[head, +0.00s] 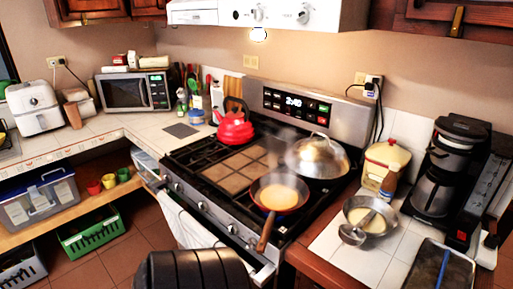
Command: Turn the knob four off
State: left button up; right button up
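The stove (210,218) stands in the middle, with a row of several knobs along its silver front panel. One knob (178,187) is near the left end, another (202,206) is near the middle, and one (233,229) is further right, below the frying pan. No number is readable on the knobs, so I cannot tell which is knob four or how each is turned. A frying pan (279,196) with yellowish food sits on the front right burner, its handle reaching over the front edge. Neither gripper can be made out.
A red kettle (235,128) and a domed lid (316,156) are on the stove. Steam rises near the pan. A white towel (187,229) hangs at the stove front. A bowl (369,215) and a coffee maker (447,170) stand on the right counter. Floor shows at left.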

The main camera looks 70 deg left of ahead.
aim_at(252, 242)
jog(key=k+j+u, duration=0.1)
jog(key=u, duration=0.3)
jog(key=j+u, duration=0.6)
jog(key=u, duration=0.15)
jog(key=j+u, duration=0.25)
jog(key=j, duration=1.3)
jog(key=i, duration=0.05)
